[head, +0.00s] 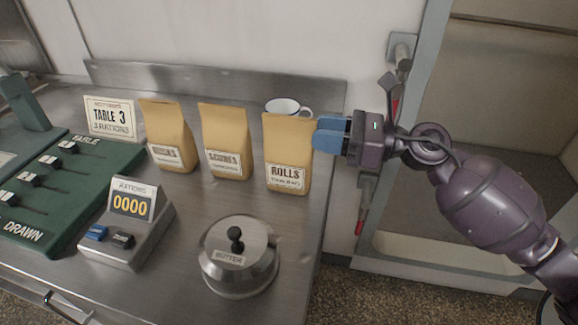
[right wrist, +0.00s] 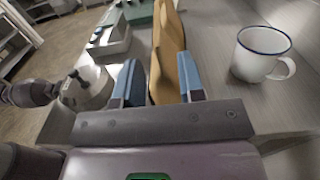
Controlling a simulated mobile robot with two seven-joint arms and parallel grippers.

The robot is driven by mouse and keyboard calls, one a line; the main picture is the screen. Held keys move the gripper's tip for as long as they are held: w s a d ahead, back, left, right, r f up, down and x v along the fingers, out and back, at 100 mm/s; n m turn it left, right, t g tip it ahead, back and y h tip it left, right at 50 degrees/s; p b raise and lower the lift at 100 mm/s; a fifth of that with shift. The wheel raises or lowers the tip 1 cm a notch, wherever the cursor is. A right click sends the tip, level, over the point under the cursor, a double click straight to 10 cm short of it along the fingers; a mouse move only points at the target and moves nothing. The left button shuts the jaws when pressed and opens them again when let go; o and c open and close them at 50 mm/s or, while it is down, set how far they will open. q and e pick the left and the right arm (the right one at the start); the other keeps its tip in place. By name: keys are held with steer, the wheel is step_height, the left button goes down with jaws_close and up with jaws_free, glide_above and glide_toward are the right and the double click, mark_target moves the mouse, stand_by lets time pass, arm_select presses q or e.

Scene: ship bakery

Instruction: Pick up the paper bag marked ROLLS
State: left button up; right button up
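The paper bag marked ROLLS (head: 287,150) stands upright on the steel counter, the rightmost of three tan bags. My right gripper (head: 331,135) reaches it from the right at upper-body height. In the right wrist view, the bag (right wrist: 168,62) stands between the two blue fingers (right wrist: 160,85). A gap shows between the bag and the left finger; the right finger is very close to the bag, and I cannot tell whether it touches. The gripper is open around the bag. My left gripper's fingers do not show.
Two similar bags (head: 225,140) (head: 168,135) stand to the left. A white mug (head: 283,106) with a dark rim is close behind the ROLLS bag. A lidded butter dish (head: 240,265) and a rations counter (head: 130,225) stand in front. The counter's right edge is near.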

mark_target(299, 137)
steer(key=a, duration=0.2)
steer(key=w+a, duration=0.1)
steer(key=a, duration=0.2)
steer(key=shift+f, duration=0.1)
steer(key=shift+c, duration=0.3)
jaws_close()
